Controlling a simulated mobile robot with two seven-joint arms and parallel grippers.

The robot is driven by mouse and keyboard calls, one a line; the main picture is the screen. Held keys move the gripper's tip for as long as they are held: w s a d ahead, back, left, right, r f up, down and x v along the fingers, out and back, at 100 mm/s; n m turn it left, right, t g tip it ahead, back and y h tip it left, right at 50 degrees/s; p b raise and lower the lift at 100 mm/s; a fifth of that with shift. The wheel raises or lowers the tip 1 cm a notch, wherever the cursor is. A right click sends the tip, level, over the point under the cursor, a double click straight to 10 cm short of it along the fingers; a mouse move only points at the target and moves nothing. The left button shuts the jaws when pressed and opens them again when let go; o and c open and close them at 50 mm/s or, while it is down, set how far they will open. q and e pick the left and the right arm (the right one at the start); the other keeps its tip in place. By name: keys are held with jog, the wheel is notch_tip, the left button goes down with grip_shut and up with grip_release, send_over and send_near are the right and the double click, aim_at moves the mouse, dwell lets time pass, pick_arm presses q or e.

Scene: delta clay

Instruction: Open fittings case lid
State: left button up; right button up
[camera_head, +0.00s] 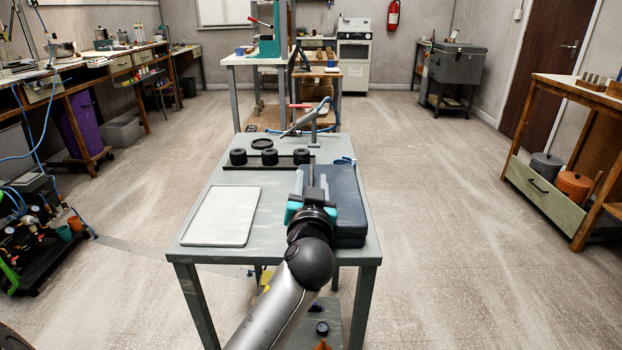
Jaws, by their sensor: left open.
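The fittings case (347,208) is a dark blue-grey box at the right side of the table. Its lid looks shut. My left gripper (313,188), with teal parts at its base, is over the left side of the case, with its fingers pointing away from me. It is open. It hides the case's left edge, and I cannot tell whether the fingers touch the lid. My right gripper is not in view.
The grey-green table (215,255) also holds a pale flat tray (221,216) at the left. A dark rack with black round pieces (269,157) stands behind, near a black ring (262,143). A blue-hosed tool (305,122) is at the far end.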

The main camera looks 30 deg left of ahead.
pick_arm(q)
grip_shut()
dwell(1.4)
